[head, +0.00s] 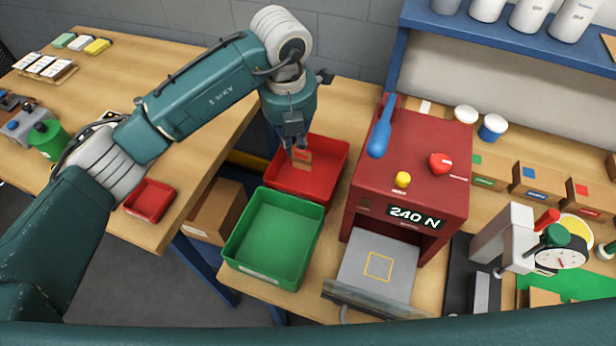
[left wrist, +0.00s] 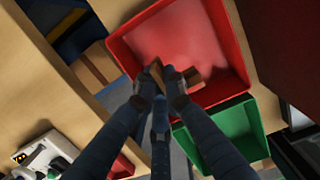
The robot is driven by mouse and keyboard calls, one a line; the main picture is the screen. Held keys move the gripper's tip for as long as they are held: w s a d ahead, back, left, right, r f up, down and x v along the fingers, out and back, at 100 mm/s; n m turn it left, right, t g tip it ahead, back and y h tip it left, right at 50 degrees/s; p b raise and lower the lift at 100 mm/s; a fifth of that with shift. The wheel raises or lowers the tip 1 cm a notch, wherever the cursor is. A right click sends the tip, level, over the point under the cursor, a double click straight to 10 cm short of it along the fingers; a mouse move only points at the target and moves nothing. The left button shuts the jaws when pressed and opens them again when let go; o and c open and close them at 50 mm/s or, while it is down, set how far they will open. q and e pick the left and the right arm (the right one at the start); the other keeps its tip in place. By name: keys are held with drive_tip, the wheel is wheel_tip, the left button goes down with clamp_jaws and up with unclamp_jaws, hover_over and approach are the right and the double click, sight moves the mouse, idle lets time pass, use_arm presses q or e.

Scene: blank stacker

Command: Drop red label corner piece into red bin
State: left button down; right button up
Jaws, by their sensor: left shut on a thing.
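The red bin (head: 330,163) stands on the wooden bench left of the red press, behind the green bin. My left gripper (head: 300,153) is over the red bin and shut on a small brown corner piece (head: 302,160) with a reddish face. How high the piece is above the floor is hard to tell. My right gripper is not in view.
The green bin (head: 272,240) stands directly in front of the red bin. The red press (head: 415,170) with a blue lever (head: 380,130) rises close on the right. A small red tray (head: 150,201) lies on the left table, across a gap.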

use_arm(q)
drive_tip(key=shift+f, duration=0.3)
drive_tip(key=c, duration=1.7)
unclamp_jaws()
drive_tip(key=shift+c, duration=0.2)
wheel_tip(320, 180, up, 12)
drive_tip(key=s, duration=0.1)
drive_tip(key=shift+s+a, duration=0.15)
drive_tip(key=shift+a, duration=0.1)
